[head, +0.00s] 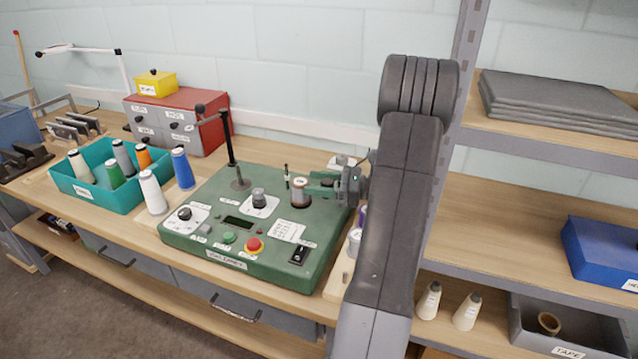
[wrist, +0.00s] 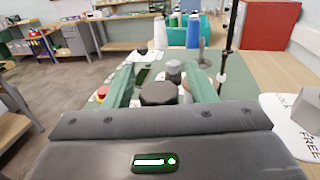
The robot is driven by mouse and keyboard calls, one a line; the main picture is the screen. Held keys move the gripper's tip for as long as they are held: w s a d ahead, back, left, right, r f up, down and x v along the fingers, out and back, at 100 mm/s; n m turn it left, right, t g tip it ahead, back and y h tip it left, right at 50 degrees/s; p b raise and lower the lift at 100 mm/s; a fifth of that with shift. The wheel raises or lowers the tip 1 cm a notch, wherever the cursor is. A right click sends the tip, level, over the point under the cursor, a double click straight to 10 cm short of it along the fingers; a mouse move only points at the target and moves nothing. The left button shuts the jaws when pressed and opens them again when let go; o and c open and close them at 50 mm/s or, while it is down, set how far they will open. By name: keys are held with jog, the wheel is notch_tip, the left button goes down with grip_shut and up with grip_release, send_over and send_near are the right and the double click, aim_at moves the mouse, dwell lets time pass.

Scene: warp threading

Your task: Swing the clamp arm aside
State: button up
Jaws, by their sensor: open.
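A green machine (head: 205,225) stands on the bench. The post also shows in the wrist view (wrist: 229,45). My gripper (head: 312,183) is open over the machine's right side, next to a spool-like post (head: 300,194). In the wrist view its green fingers (wrist: 160,86) lie either side of a dark round top (wrist: 158,93); contact cannot be told.
A plate marked FREE (wrist: 300,125) with a grey block (wrist: 292,92) lies right of my gripper. A grey knob (head: 259,196) and red button (head: 254,245) are on the machine. A teal bin (head: 110,203) of spools stands left, a red cabinet (head: 205,97) behind.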

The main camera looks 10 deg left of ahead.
jog(key=shift+r, duration=0.1)
notch_tip(320, 180, up, 10)
jog(key=shift+b, duration=0.4)
